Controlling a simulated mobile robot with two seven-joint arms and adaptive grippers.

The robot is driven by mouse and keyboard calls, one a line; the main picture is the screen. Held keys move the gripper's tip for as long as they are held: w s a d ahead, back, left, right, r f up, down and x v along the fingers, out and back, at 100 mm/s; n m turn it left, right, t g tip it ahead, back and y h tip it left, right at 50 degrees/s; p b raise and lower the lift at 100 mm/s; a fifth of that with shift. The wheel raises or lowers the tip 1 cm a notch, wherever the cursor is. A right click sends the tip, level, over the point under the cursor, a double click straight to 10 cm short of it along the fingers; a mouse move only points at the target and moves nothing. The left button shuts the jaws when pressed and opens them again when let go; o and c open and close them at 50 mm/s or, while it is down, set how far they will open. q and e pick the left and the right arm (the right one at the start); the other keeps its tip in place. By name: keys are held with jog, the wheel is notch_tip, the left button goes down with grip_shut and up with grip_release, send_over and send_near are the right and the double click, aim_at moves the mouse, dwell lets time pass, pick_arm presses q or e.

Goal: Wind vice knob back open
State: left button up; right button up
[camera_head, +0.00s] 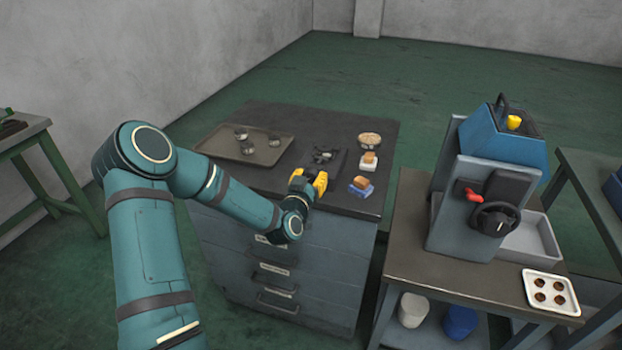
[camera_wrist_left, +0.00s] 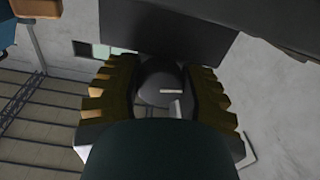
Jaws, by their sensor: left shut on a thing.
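The vice (camera_head: 326,155) is a small dark shape on the drawer cabinet's top, just beyond my left gripper (camera_head: 308,184). In the left wrist view, a dark round knob (camera_wrist_left: 158,84) with a pale mark sits between the yellow-brown toothed jaws of the same gripper (camera_wrist_left: 160,98). The gripper is shut on this knob. A large dark block (camera_wrist_left: 175,35) lies behind the knob, at the top of that view. In the head view the knob is hidden by the gripper. My right gripper is not in view.
On the cabinet top are a tray (camera_head: 215,143) with several small cups, a round bowl (camera_head: 370,139), a white block with a tan top (camera_head: 369,161) and a blue one (camera_head: 361,190). A bench (camera_head: 425,265) with a blue-grey machine (camera_head: 470,200) stands to the right.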

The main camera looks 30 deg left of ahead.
pick_arm(q)
jog(key=n+b, duration=0.2)
jog(key=n, duration=0.2)
jog(key=n+b, duration=0.1)
jog(key=n, duration=0.2)
jog(key=shift+d+n+b, duration=0.1)
jog(key=shift+n+b, duration=0.2)
jog(key=n, duration=0.3)
jog(key=shift+n, duration=0.3)
jog(key=n, duration=0.5)
jog(key=shift+r, duration=0.1)
jog(key=o, duration=1.2)
jog(key=shift+d, duration=0.1)
